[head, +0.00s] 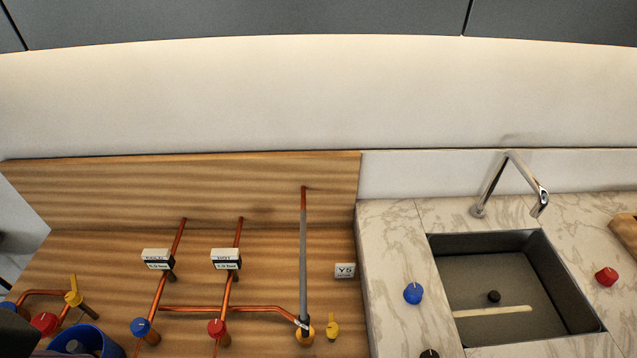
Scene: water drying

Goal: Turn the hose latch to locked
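A grey hose (303,265) runs down the right part of the wooden board and joins copper pipe at its upper end. A small yellow lever (332,326) stands upright just right of that fitting. I cannot tell which of these is the hose latch, nor whether it is locked. Neither of my grippers shows clearly in the head view.
Copper pipes with a blue knob (140,328), a red knob (216,328) and two labels (157,259) are left of the hose. A white tag (345,270) is to its right. A blue container (108,346) is at lower left. A sink (470,265) with faucet (491,188) is right.

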